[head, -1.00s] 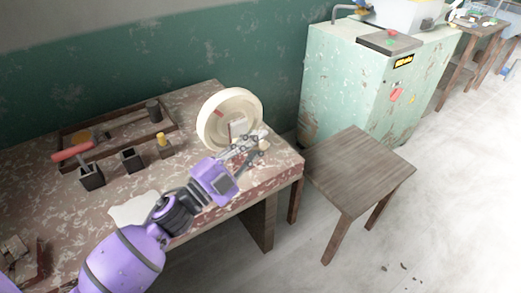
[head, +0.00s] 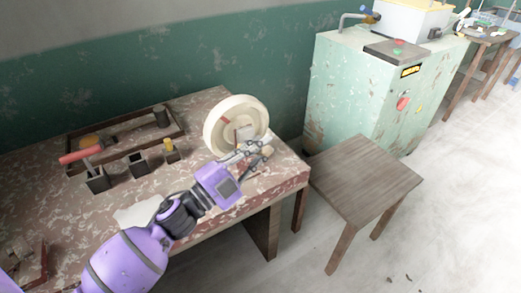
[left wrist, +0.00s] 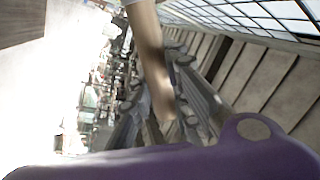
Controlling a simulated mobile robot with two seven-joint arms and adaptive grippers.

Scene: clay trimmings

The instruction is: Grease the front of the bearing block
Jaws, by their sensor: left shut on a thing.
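My left gripper (head: 258,151) is at the right end of the worktable, in front of a large cream wheel (head: 214,122) that stands upright. It is shut on a tan, rod-like tool (left wrist: 148,50), which runs between the fingers in the left wrist view; the gripper shows there too (left wrist: 165,118). Only a small tan end of the tool shows in the head view. A small pale block-like part (head: 244,132) shows inside the wheel's rim; I cannot tell whether it is the bearing block. I cannot tell whether the tool touches anything. My right gripper is not in view.
The worktable (head: 95,215) carries a wooden tray (head: 183,127), small dark boxes (head: 97,183) with a red-handled tool (head: 80,155), and a yellow-topped piece (head: 169,146). A stool (head: 366,178) and a green cabinet (head: 360,95) stand to the right.

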